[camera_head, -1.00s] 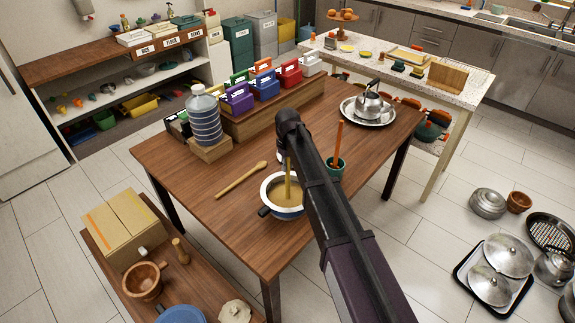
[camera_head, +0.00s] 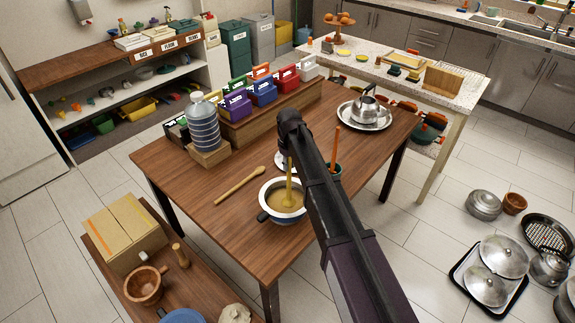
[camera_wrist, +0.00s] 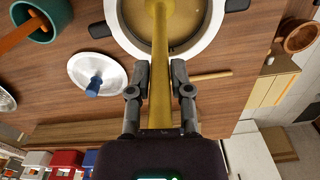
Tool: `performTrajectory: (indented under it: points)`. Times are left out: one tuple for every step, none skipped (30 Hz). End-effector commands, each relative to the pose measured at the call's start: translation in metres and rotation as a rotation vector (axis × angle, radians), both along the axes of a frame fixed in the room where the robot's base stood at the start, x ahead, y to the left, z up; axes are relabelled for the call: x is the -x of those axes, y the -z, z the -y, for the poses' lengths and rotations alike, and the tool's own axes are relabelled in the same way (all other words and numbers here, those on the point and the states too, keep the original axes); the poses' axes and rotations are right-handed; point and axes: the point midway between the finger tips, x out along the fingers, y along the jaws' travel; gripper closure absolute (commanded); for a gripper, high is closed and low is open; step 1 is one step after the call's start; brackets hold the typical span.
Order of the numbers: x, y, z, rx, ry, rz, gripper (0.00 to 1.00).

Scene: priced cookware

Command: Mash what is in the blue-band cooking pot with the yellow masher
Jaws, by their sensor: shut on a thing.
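The cooking pot (camera_head: 272,211), white with a blue band and dark handles, stands on the wooden table and holds a brownish-yellow content. The pot also shows at the top of the wrist view (camera_wrist: 200,45). The yellow masher (camera_head: 289,186) stands with its lower end in the pot; its head is hidden in the content. In the wrist view, my gripper (camera_wrist: 160,88) is shut on the masher's yellow handle (camera_wrist: 161,70). In the head view my arm hides the gripper and part of the pot's right side.
A wooden spoon (camera_head: 240,186) lies left of the pot. A white lid with a blue knob (camera_wrist: 97,75) and a green cup with an orange tool (camera_wrist: 35,22) are close by.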

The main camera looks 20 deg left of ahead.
Motion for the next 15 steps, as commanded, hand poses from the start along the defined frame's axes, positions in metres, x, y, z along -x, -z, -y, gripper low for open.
performTrajectory:
  points:
    - [-0.0001, -0.0006, 0.0002, 0.000, 0.000, 0.000, 1.00]
    - [-0.0001, -0.0004, 0.0002, 0.000, 0.000, 0.000, 1.00]
    - [-0.0001, -0.0001, 0.0002, 0.000, 0.000, 0.000, 1.00]
    - [-0.0001, 0.0000, 0.0002, 0.000, 0.000, 0.000, 1.00]
    - [-0.0002, 0.0001, 0.0001, 0.000, 0.000, 0.000, 1.00]
    - [-0.0001, 0.0001, 0.0001, 0.000, 0.000, 0.000, 1.00]
    - [-0.0001, 0.0001, 0.0001, 0.000, 0.000, 0.000, 1.00]
    - [-0.0001, 0.0001, 0.0001, 0.000, 0.000, 0.000, 1.00]
    - [-0.0001, -0.0002, 0.0001, 0.000, 0.000, 0.000, 1.00]
    - [-0.0001, -0.0007, 0.0001, 0.000, 0.000, 0.000, 1.00]
    - [0.0000, -0.0014, 0.0000, 0.000, 0.000, 0.000, 1.00]
    - [0.0000, -0.0029, 0.0000, 0.000, 0.000, 0.000, 1.00]
    - [-0.0001, -0.0043, 0.0000, 0.000, 0.000, 0.000, 1.00]
    - [-0.0001, -0.0059, -0.0001, 0.000, 0.000, 0.000, 1.00]
    - [0.0000, -0.0085, 0.0000, 0.000, 0.000, 0.000, 1.00]
